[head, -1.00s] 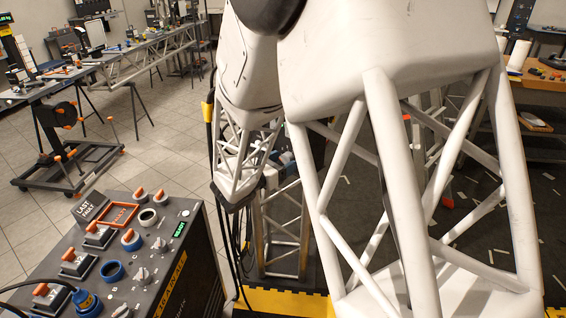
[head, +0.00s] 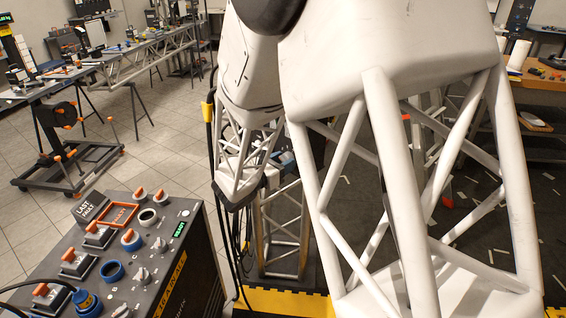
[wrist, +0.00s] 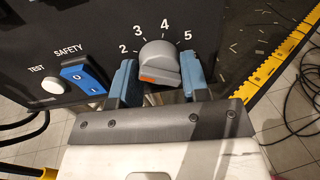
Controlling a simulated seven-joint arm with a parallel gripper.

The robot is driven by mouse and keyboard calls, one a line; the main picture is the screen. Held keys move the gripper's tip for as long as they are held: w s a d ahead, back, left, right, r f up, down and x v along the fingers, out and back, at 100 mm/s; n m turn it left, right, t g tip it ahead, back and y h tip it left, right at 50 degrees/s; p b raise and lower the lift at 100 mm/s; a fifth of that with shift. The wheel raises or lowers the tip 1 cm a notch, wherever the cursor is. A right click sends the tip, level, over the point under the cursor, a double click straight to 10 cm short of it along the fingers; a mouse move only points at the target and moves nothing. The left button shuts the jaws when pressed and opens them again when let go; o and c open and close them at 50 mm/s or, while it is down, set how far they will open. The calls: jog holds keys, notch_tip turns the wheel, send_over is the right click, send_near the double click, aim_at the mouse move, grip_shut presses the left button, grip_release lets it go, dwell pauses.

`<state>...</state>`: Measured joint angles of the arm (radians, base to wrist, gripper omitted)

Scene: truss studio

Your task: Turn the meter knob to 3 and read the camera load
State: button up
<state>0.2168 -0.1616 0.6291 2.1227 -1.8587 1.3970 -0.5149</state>
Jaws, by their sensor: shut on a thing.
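The grey knob (wrist: 162,52) with an orange mark on its near end sits on a dark panel in the wrist view. White numbers 2, 3, 4 and 5 run in an arc around its far side. My gripper (wrist: 158,66) has its two blue fingers on either side of the knob, shut on it. The fingers hide part of the panel beside the knob. Which number the knob is set to is not clear from this angle. No camera load reading can be made out.
Left of the knob are a blue SAFETY rocker switch (wrist: 82,80) and a white TEST button (wrist: 53,86). Cables (wrist: 300,100) lie on the floor at right.

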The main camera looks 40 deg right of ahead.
jog(key=shift+m, duration=0.3)
jog(key=m, duration=0.3)
jog(key=shift+w+r, duration=0.1)
jog(key=shift+m, duration=1.9)
jog(key=o, duration=0.9)
jog(key=shift+a, duration=0.2)
jog(key=s+a, duration=0.1)
jog(key=a, duration=0.6)
jog(key=shift+a+r, duration=0.15)
jog(key=shift+a, duration=0.05)
